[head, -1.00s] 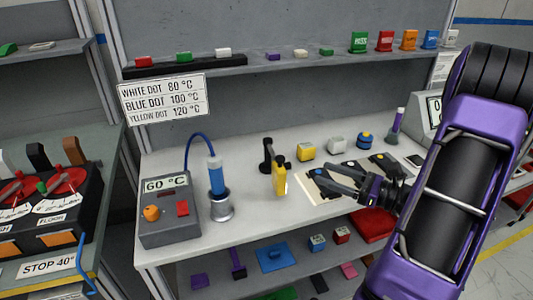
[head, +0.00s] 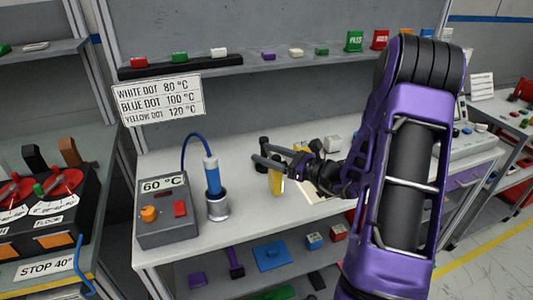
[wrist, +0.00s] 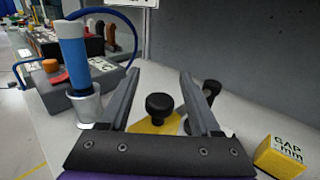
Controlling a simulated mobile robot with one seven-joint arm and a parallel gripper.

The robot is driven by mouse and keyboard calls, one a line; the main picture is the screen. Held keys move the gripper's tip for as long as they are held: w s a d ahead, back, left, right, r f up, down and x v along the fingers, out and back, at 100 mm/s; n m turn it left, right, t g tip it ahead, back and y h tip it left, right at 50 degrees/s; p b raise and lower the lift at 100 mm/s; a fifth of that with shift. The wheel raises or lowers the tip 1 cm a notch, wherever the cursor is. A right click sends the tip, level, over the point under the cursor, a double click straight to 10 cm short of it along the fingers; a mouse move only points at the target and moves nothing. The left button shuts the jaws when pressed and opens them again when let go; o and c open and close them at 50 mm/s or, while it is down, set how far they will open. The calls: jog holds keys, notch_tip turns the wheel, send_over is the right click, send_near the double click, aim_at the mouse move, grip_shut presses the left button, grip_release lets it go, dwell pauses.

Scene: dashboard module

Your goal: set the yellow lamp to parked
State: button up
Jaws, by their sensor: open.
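The yellow lamp (head: 276,183) stands on the grey bench, partly hidden under my gripper in the head view; a pale bright strip shows on its right side. In the wrist view its yellow body (wrist: 150,125) is topped by a round black knob (wrist: 160,105). My gripper (head: 261,152) is open and empty, with its fingers reaching left above the lamp. In the wrist view the knob shows between the spread fingers (wrist: 159,75), and I see no contact. A black stand-like piece (wrist: 210,90) is just behind the lamp, partly hidden by the right finger.
A grey control box (head: 166,212) reading 60 °C and a blue-handled tool in a metal holder (head: 218,207) stand left of the lamp. A yellow gap block (wrist: 280,157) lies to its right. A shelf (head: 240,65) with small blocks runs above the bench. The front bench strip is clear.

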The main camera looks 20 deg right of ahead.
jog(key=shift+w+a, duration=0.1)
jog(key=shift+w, duration=0.05)
jog(key=shift+c, duration=0.3)
grip_shut()
dwell(1.1)
